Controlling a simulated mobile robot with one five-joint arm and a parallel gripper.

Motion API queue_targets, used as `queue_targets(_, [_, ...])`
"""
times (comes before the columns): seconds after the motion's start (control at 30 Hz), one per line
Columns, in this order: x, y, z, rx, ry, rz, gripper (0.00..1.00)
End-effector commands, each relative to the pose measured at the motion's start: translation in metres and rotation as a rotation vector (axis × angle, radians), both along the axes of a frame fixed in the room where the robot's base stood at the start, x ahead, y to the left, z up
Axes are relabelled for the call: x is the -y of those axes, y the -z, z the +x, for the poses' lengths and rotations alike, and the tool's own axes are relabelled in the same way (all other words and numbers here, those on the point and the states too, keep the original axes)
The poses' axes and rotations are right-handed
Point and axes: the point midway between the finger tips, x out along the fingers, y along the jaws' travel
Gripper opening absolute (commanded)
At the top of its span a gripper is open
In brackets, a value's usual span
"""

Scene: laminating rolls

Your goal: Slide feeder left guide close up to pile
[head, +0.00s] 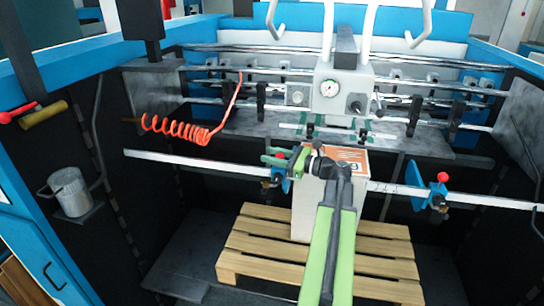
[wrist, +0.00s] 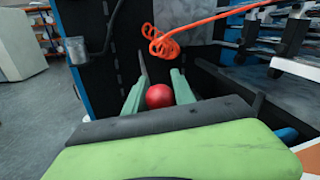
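The left guide (head: 276,179) is a blue block on the metal cross bar, close beside the left side of the pile (head: 312,211). I cannot tell in the head view whether it touches the pile. Its red knob (wrist: 160,96) sits between the two green fingers of my gripper (wrist: 161,82) in the wrist view and fills the gap. My gripper also shows in the head view (head: 286,156), reaching left across the pile's top, and the knob is mostly hidden there. The pile is a pale stack with an orange-and-white top sheet, partly covered by my arm.
The right guide (head: 418,184), with a red knob (head: 443,177), stands apart from the pile on the same bar. A wooden pallet (head: 254,244) lies under the pile. A coiled orange hose (head: 180,127) hangs behind the bar. A metal can (head: 70,192) hangs at left.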

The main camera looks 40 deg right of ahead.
Motion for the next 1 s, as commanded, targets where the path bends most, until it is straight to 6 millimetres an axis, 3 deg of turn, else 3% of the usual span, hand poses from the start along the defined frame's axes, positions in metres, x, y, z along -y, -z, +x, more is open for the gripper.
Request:
queue_targets(0.03, [0.0,0.0,-0.0002,0.0,0.0,0.0,0.19])
queue_targets(0.2, [0.0002,0.0001,-0.0005,0.0,0.0,0.0,0.0])
queue_targets(1.0, [0.0008,0.0004,-0.0013,-0.001,0.001,0.0,0.0])
